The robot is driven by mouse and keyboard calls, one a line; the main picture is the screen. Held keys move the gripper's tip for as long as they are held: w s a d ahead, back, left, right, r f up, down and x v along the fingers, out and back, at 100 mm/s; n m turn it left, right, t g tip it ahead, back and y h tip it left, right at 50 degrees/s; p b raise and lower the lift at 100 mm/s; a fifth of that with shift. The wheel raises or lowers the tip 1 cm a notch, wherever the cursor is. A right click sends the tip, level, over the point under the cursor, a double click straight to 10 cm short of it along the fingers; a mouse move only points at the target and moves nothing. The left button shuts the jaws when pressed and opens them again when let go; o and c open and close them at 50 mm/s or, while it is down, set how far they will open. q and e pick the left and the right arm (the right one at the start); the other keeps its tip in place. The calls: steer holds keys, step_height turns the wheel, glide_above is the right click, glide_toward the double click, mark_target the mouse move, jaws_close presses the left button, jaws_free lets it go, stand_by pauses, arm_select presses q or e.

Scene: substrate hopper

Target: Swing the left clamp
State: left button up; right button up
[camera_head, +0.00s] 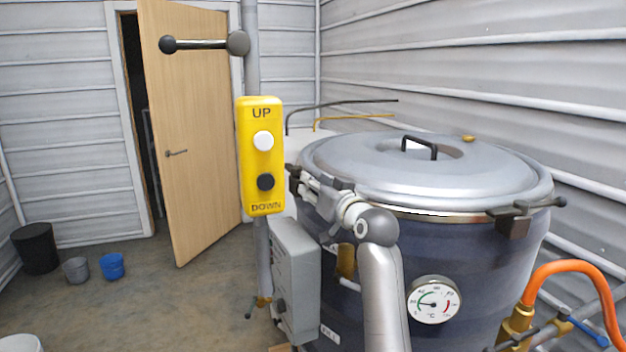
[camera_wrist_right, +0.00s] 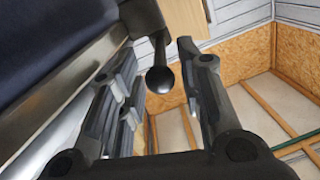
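The big dark kettle has a round grey lid (camera_head: 425,170). The left clamp (camera_head: 294,178) is at the left side of the lid's rim, partly hidden by my right gripper. In the right wrist view its lever shows as a dark rod ending in a black ball (camera_wrist_right: 160,80). My right gripper (camera_head: 320,188) reaches the left rim from the front; in its wrist view the fingers (camera_wrist_right: 157,62) are spread, with the ball in the gap between them. I cannot tell whether a finger touches the ball. My left gripper is not in view.
A right clamp (camera_head: 515,216) sits on the rim's other side. A yellow UP/DOWN control box (camera_head: 261,192) and a grey box (camera_head: 296,280) stand close left of the kettle. A dial gauge (camera_head: 434,299) and orange hose (camera_head: 585,270) are at the front.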

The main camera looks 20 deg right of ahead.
steer(key=shift+w, duration=0.45)
steer(key=shift+w+a, duration=0.1)
steer(key=shift+w, duration=0.4)
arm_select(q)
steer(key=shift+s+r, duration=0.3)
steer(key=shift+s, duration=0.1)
arm_select(e)
jaws_close()
